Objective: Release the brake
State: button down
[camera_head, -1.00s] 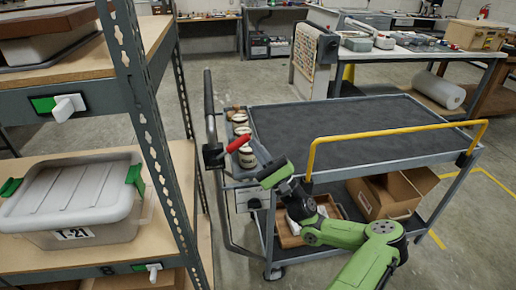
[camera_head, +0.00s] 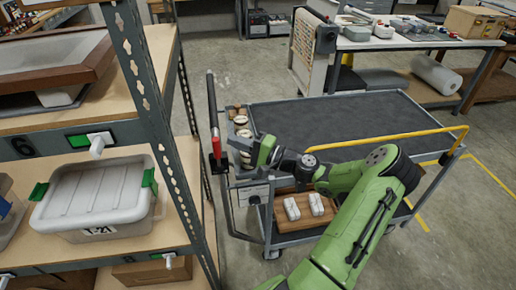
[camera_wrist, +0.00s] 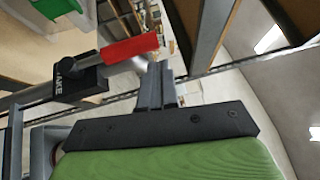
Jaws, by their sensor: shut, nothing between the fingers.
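The brake lever has a red grip (camera_head: 215,144) and stands nearly upright beside the cart's push handle (camera_head: 211,100). Its black block (camera_head: 219,166) sits on the handle's post. In the wrist view the red grip (camera_wrist: 131,48) extends from the metal rod of the block marked BRAKE (camera_wrist: 78,82). My gripper (camera_head: 252,153) is shut and empty, just right of the lever above the cart's end. In the wrist view its fingers (camera_wrist: 156,80) are close to the red grip; I cannot tell whether they touch it.
The cart (camera_head: 340,112) has a bare dark top, a yellow rail (camera_head: 400,137) and small jars (camera_head: 241,122) at its left end. A shelf rack (camera_head: 150,120) with a grey bin (camera_head: 98,195) stands close on the left. A loaded workbench (camera_head: 415,42) is behind.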

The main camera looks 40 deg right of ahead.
jog(key=shift+w+a+r+n+g+h+p, duration=0.15)
jog(key=shift+w+a+r+n+g+p, duration=0.15)
jog(key=shift+a+g+p, duration=0.15)
jog(key=shift+w+a+r+n+g+h+p, duration=0.15)
jog(key=shift+w+a+n+g+p, duration=0.15)
jog(key=shift+p, duration=0.25)
jog(key=shift+a, duration=0.15)
